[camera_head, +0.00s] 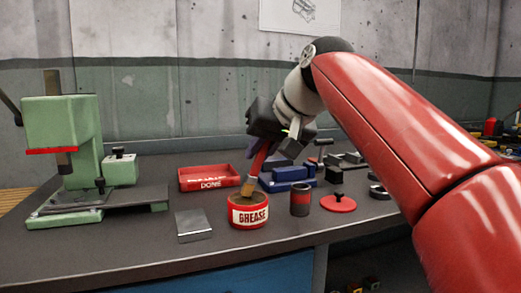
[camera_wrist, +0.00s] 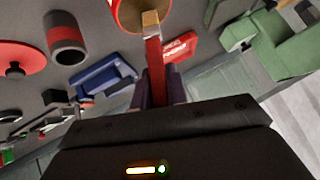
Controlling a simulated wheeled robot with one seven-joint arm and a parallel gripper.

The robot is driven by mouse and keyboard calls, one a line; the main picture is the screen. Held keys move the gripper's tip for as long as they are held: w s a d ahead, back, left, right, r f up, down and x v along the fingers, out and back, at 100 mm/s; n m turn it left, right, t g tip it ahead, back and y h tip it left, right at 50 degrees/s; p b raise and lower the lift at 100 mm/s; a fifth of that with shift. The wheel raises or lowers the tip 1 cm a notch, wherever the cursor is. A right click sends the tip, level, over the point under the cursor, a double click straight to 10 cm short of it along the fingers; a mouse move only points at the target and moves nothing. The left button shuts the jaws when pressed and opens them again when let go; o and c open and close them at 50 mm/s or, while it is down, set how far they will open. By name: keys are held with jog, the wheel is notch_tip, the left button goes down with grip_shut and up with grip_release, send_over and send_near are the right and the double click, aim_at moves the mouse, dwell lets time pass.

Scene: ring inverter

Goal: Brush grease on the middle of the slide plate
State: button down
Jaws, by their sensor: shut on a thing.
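The slide plate (camera_head: 193,225) is a small grey metal plate lying on the bench left of the grease tin. The open red grease tin (camera_head: 249,213) stands on the bench, and its rim shows in the wrist view (camera_wrist: 128,14). My gripper (camera_head: 268,147) is shut on the red handle of the brush (camera_head: 258,163), which tilts down to the tin. The brush's tan bristles (camera_head: 249,187) are at the tin's mouth; I cannot tell how deep they reach. In the wrist view the brush (camera_wrist: 153,55) runs up from the jaws over the tin.
A green press (camera_head: 62,130) stands at the left. A red tray marked DONE (camera_head: 208,177) lies behind the tin. A dark red-banded cup (camera_head: 300,200), a red lid (camera_head: 338,203) and a blue fixture (camera_head: 288,176) are to the right. The bench front near the plate is clear.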

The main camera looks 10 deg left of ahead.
aim_at(261, 158)
dwell(0.4)
notch_tip(261, 158, up, 5)
jog(key=p, duration=0.5)
jog(key=shift+r, duration=0.95)
